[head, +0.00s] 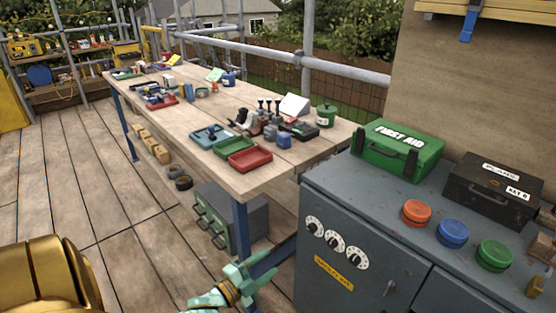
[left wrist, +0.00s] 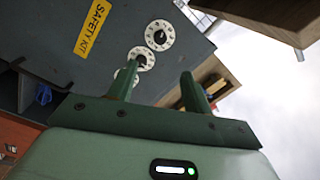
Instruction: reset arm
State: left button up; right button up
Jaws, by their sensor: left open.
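My left gripper (head: 246,274) is teal with gold parts and shows at the bottom middle of the head view. It is in front of the grey cabinet's left side and below the height of the workbench top. In the left wrist view its two green fingers (left wrist: 158,86) stand apart with nothing between them, so it is open and empty. Beyond them is the grey cabinet face with white dials and a yellow "SAFETY KIT" label (left wrist: 93,27). My right gripper is not in view.
A wooden workbench (head: 190,125) holds trays and small parts. A grey drawer unit (head: 215,218) sits beneath it. Plank floor is clear at left.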

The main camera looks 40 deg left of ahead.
pick_arm(q)
jog(key=s+d+f+n+g+y+p, duration=0.1)
jog(key=s+f+n+g, duration=0.35)
jog(key=s+f, duration=0.4)
jog(key=s+f+n+g+y+p, duration=0.1)
jog(key=s+f+n+g+y, duration=0.3)
jog(key=f, duration=0.7)
jog(key=s+d+f+g+h+p, duration=0.1)
jog(key=s+d+g+p, duration=0.1)
jog(key=s, duration=0.9)
jog(key=s+d+f+g+h+p, duration=0.1)
jog(key=s+d+f+g+p, duration=0.1)
jog(key=s+d+g, duration=0.2)
jog(key=s+d+f+n+g+h+p, duration=0.1)
jog(key=s+d+g, duration=0.3)
jog(key=s, duration=1.5)
jog(key=d+p, duration=0.1)
jog(key=d, duration=0.2)
jog(key=shift+s+d+f+h, duration=0.15)
jog(key=shift+s+f+h, duration=0.15)
jog(key=shift+h, duration=0.1)
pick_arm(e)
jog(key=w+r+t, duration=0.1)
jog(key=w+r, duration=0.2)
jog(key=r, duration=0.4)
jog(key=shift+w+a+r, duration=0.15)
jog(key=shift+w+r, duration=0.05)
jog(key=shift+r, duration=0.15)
